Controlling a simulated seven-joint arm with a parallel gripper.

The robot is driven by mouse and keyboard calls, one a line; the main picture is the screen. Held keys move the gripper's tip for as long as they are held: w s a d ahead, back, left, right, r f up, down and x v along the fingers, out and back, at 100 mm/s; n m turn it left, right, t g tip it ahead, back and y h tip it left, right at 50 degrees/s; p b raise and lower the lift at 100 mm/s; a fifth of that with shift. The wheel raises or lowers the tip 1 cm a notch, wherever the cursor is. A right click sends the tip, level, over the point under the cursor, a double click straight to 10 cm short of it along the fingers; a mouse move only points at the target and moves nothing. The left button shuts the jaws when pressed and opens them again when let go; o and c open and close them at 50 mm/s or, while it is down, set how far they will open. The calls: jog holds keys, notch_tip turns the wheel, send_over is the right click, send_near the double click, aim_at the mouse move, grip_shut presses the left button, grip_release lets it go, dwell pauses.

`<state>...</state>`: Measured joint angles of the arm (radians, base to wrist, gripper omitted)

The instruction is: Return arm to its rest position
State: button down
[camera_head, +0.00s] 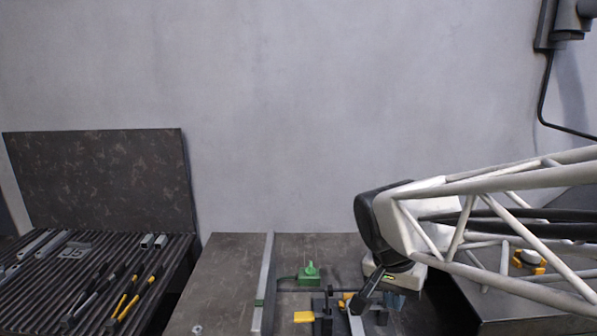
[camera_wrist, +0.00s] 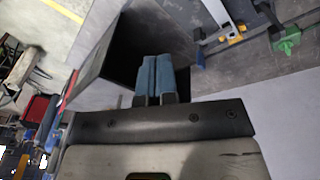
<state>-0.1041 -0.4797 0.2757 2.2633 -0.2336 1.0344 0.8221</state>
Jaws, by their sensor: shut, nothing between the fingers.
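My arm reaches in from the right in the head view, a white tubular frame ending in a black and white wrist joint (camera_head: 385,220) above the right part of the workbench. In the wrist view, my gripper (camera_wrist: 155,62) shows two blue fingers side by side, touching, with nothing between them. The fingers cannot be made out clearly in the head view. In the wrist view, they point toward a dark, box-like shape and the grey floor, with the bench fixtures off to the upper right.
The workbench (camera_head: 225,270) carries a metal rail (camera_head: 264,285), a green clamp (camera_head: 310,274) and a yellow-and-black fixture (camera_head: 320,315). A slatted rack (camera_head: 95,285) with bars and tools stands left. The wall side above the bench is clear.

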jog(key=s+d+n+t+y, duration=0.1)
jog(key=s+n+y, duration=0.1)
jog(key=s+n, duration=0.4)
jog(key=shift+s+n+t, duration=0.3)
jog(key=shift+s+n, duration=0.1)
jog(key=shift+s, duration=2.3)
